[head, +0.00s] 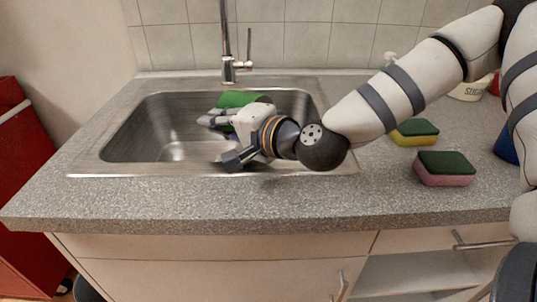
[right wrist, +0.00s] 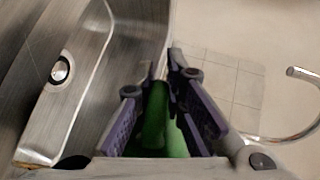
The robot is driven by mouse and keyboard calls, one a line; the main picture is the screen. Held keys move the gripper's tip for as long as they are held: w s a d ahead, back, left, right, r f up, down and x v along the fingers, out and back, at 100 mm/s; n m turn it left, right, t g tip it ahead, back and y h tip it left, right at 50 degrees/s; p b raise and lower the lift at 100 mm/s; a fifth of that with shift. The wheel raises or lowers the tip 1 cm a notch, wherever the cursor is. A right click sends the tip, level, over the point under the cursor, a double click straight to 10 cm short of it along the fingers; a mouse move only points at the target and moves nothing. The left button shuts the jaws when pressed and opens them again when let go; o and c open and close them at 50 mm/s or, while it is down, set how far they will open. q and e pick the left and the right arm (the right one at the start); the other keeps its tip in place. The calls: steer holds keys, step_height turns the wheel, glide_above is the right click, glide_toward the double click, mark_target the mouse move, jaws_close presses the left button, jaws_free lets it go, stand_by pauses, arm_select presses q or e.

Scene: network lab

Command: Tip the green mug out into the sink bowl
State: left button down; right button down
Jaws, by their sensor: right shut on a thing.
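The green mug (head: 238,99) is in my right gripper (head: 212,121), over the right half of the steel sink bowl (head: 150,128). The gripper is shut on it and hides much of it; green shows above and below the fingers. The mug seems tilted, but its mouth and contents cannot be made out. In the right wrist view the green mug (right wrist: 155,118) sits between the purple-padded fingers of the right gripper (right wrist: 168,85). The sink bowl's drain (right wrist: 60,70) shows there at the left. My left gripper is not in view.
The faucet (head: 228,65) stands behind the bowl, close to the mug. A yellow-green sponge (head: 414,132) and a pink-green sponge (head: 443,168) lie on the counter at the right. A white bottle (head: 466,92) stands farther back. The counter front (head: 200,210) is clear.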

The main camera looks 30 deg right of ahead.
steer(key=shift+r, duration=0.3)
steer(key=shift+f, duration=0.55)
steer(key=shift+r+t, duration=0.3)
steer(key=shift+r, duration=0.25)
steer(key=shift+s+f, duration=0.1)
steer(key=shift+f, duration=0.2)
steer(key=shift+r, duration=0.35)
steer(key=shift+s+f+t+b, duration=0.1)
steer(key=shift+f+t+b, duration=0.05)
steer(key=shift+t+b, duration=0.2)
steer(key=shift+d+r, duration=0.1)
steer(key=shift+r, duration=0.25)
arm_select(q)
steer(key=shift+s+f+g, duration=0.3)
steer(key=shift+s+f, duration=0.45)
arm_select(e)
steer(key=shift+t, duration=0.25)
steer(key=shift+r, duration=0.25)
